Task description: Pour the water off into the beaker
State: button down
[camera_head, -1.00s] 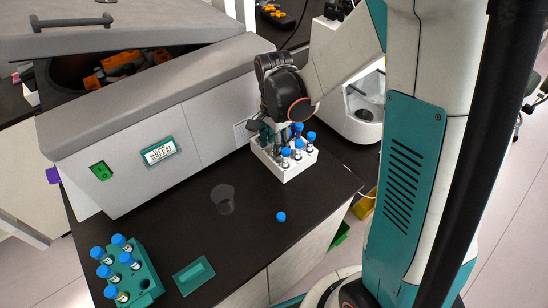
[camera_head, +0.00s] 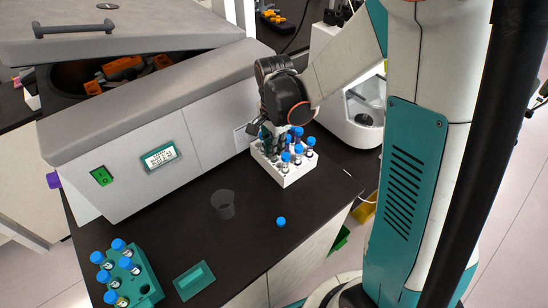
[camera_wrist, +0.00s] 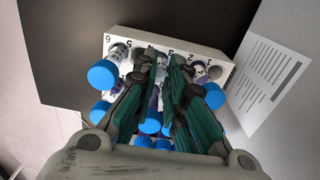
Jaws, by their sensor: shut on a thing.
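The clear beaker (camera_head: 223,204) stands upright on the dark bench, left of and nearer than the white tube rack (camera_head: 288,180). The rack holds several tubes with blue caps (camera_head: 310,141). My gripper (camera_head: 270,143) is down at the rack's left part, shut on a tube there. In the wrist view, my gripper (camera_wrist: 163,90) has its green-padded fingers low over the numbered white rack (camera_wrist: 190,47), between capped tubes (camera_wrist: 103,73). The fingers hide most of the held tube, so I cannot tell its contents. A loose blue cap (camera_head: 281,222) lies on the bench.
A centrifuge with a display (camera_head: 159,155) stands behind and left. A teal rack (camera_head: 146,274) with capped tubes and a small teal tray (camera_head: 194,281) lie at the front left. A white device (camera_head: 362,110) stands right of the rack. The bench around the beaker is clear.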

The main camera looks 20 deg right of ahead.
jog(key=shift+r, duration=0.5)
notch_tip(320, 180, up, 6)
jog(key=p, duration=0.4)
jog(key=shift+f, duration=0.2)
jog(key=shift+w, duration=0.1)
